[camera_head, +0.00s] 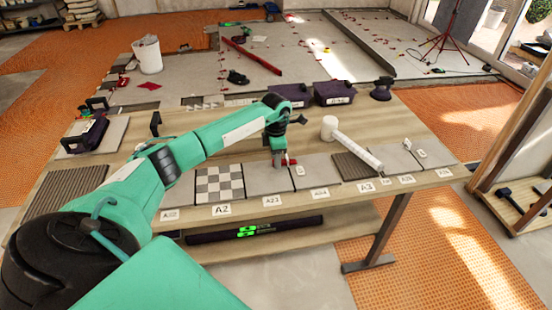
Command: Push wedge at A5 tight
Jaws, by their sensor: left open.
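A row of sample tiles lies along the front of a wooden workbench (330,211), with small white label cards; most are too small to read surely, and I cannot make out a card reading A5. My left gripper (280,163) points down over the plain grey tile (266,180) right of the checkered tile (219,184). It is open. A small red wedge-like piece (291,161) shows right beside its fingertips; I cannot tell if they touch. A small white piece (300,171) lies just right of it. My right gripper is not in view.
A white-headed mallet (350,143) lies on the bench to the right. Dark cases (334,93) and a suction-cup-like tool (382,88) stand at the back edge. A ribbed tile (66,191) lies at left. A level (255,231) with a green display sits below the front edge.

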